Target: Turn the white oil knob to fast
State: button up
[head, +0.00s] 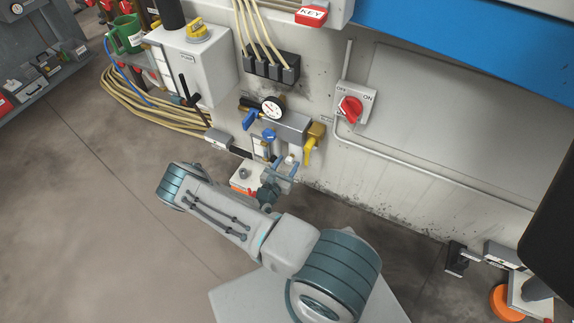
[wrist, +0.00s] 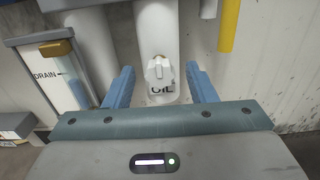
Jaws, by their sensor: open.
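The white oil knob (wrist: 159,69) is in the wrist view, on the lower end of a white cylinder (wrist: 156,25) with dark "OIL" lettering partly hidden behind it. My gripper (wrist: 162,76) is open, with one blue finger on each side of the knob and a gap to it on both sides. I cannot tell how far the fingertips are in depth from the knob. In the head view my gripper (head: 284,168) is at the machine wall, below the gauge and valves. A small white part shows between its fingers there. I see no speed marking in either view.
A panel marked "DRAIN" (wrist: 45,75) is left of my gripper in the wrist view. A yellow handle (head: 310,148) hangs close on the right. A blue knob (head: 269,135) and a gauge (head: 272,107) are above. A red ON/OFF switch (head: 350,108) is farther right.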

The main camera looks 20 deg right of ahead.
jog(key=shift+w+d, duration=0.15)
jog(key=shift+c, duration=0.3)
jog(key=c, duration=0.9)
